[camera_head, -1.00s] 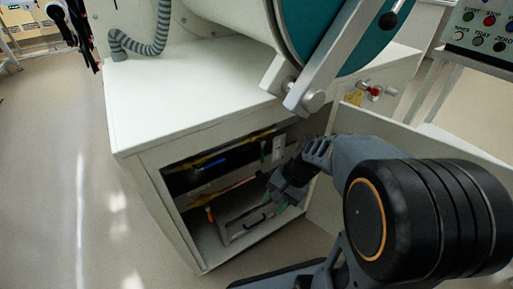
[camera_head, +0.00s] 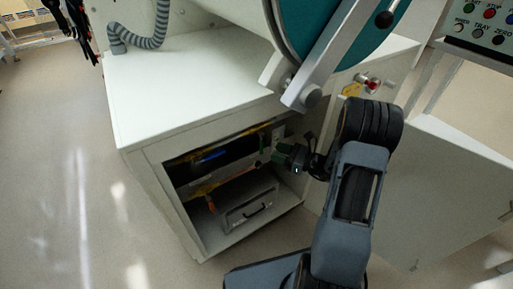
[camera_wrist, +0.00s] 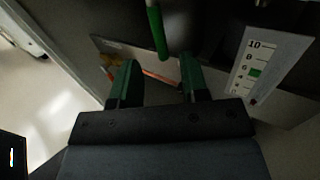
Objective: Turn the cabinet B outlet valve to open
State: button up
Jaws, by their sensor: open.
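A green lever handle (camera_wrist: 156,30) points down in the wrist view, just ahead of my gripper (camera_wrist: 158,78). Its lower end lines up between my two green fingertips, and I see no finger closed on it. I cannot read a valve label, so I cannot tell which valve it belongs to. In the head view my gripper (camera_head: 277,155) is open inside the open cabinet (camera_head: 152,195), near its right side. A blue handle (camera_head: 210,156) is further left in the cabinet.
A white scale gauge (camera_wrist: 265,62) stands right of the lever. A grey case (camera_head: 238,216) with a black handle sits on the cabinet floor. The open door (camera_head: 445,190) is to the right. A teal round window (camera_head: 330,30) and grey bar hang above. Floor at left is clear.

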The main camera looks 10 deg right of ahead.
aim_at(262, 144)
jog(key=b+x, duration=0.2)
jog(key=x, duration=0.6)
jog(key=shift+w+a, duration=0.25)
jog(key=shift+a, duration=0.05)
jog(key=shift+c, duration=0.2)
grip_shut()
